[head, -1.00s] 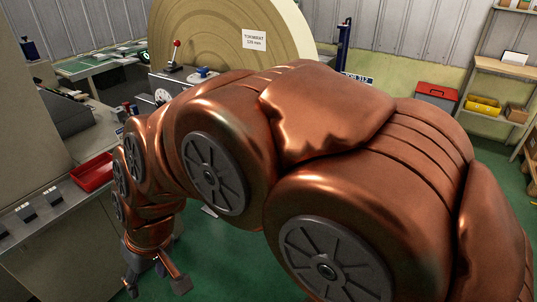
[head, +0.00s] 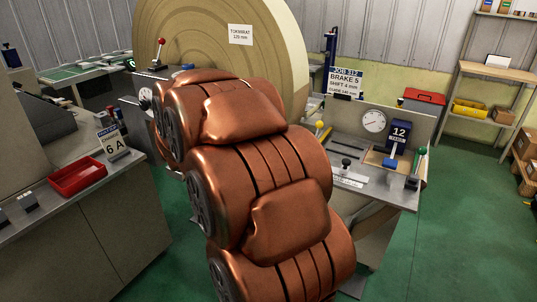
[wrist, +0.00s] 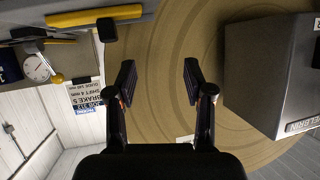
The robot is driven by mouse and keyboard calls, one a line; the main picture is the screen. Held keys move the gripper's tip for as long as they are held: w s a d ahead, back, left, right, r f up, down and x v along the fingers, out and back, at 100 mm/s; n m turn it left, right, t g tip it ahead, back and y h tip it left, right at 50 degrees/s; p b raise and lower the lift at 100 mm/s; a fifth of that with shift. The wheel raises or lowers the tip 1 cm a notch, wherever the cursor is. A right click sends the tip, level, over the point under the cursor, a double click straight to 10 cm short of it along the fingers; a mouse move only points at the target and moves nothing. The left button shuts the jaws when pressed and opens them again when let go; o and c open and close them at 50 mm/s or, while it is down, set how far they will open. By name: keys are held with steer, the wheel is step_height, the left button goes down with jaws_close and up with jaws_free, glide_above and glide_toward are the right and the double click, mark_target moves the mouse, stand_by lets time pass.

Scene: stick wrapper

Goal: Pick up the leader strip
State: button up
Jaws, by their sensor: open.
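I cannot pick out the leader strip with certainty in either view. A large tan roll (head: 270,60) with a white label stands behind my arm, and its ringed face (wrist: 165,35) fills the middle of the wrist view. My gripper (wrist: 160,80) is open, with two dark fingers apart and nothing between them, facing the roll. In the head view my copper arm hides the gripper and the roll's lower part.
A bench (head: 385,190) with a dial (head: 373,121), levers and a "12" block (head: 398,135) stands right of my arm. A red tray (head: 77,176) lies on the left counter. Shelves (head: 490,70) stand far right. Green floor is open at the lower right.

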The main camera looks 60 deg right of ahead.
steer(key=shift+s+d+f+m+g+b, duration=0.25)
steer(key=shift+s+d+f+g, duration=0.4)
steer(key=shift+d, duration=1)
steer(key=shift+s+d+f+m+g+b, duration=0.15)
steer(key=shift+s+d+f+m+g, duration=0.2)
steer(key=shift+s+d+f, duration=0.95)
steer(key=shift+s+d+f+m+g+b, duration=0.2)
steer(key=shift+s+d+f+g, duration=0.25)
steer(key=shift+d, duration=1.5)
steer(key=shift+c, duration=0.4)
jaws_close()
